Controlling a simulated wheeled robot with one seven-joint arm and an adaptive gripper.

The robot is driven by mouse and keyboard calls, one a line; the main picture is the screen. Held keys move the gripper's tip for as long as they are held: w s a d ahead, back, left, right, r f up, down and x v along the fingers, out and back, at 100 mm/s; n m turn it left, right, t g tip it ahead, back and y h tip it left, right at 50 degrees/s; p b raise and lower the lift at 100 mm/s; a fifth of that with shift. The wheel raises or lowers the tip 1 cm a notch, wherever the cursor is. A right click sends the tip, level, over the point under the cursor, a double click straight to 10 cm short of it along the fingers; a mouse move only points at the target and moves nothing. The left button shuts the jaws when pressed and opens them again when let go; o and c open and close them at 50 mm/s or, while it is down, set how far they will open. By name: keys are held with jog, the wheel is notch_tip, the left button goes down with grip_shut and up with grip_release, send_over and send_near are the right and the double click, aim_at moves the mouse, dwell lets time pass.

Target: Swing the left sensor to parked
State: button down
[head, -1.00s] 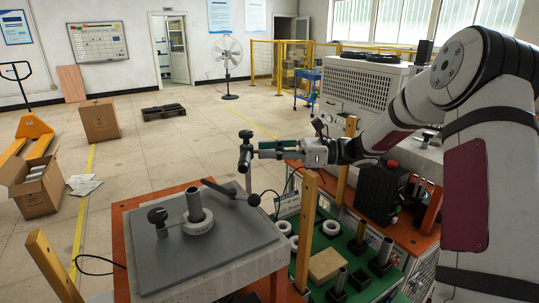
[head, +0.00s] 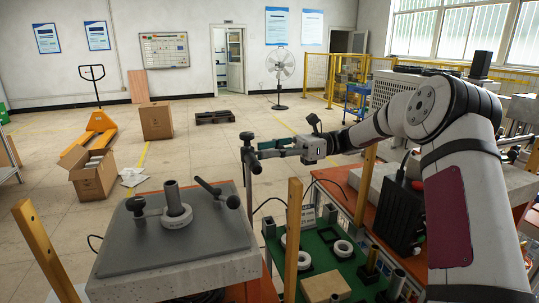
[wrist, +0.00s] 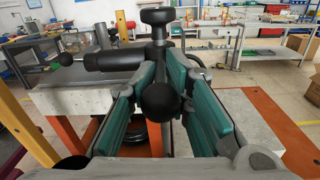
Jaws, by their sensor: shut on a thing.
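My gripper (head: 262,148) is at the back right of the grey heater plate (head: 118,250), shut on a black upright sensor post (head: 247,180). The post has a round knob at its top and a dark crossbar. In the wrist view my teal fingers (wrist: 157,75) close in on the post (wrist: 157,45), and a black ball (wrist: 160,102) sits between them. The fingertip contact is partly hidden. On the plate stand a grey cylinder in a pale ring (head: 177,216), a black knob on a short stem (head: 136,204) at left and a black ball-ended lever (head: 215,193) at right.
A yellow-brown post (head: 293,240) stands upright below my arm, and another (head: 40,250) at front left. A green board (head: 335,262) with white rings and blocks lies to the right. A black box (head: 400,215) is beside my arm.

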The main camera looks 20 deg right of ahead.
jog(key=shift+w+d, duration=0.15)
jog(key=shift+d, duration=0.2)
jog(key=c, duration=1.7)
grip_release()
jog(key=shift+d, duration=0.1)
jog(key=shift+a, duration=0.2)
jog(key=shift+r, duration=0.2)
notch_tip(320, 180, up, 10)
jog(key=shift+f, duration=0.15)
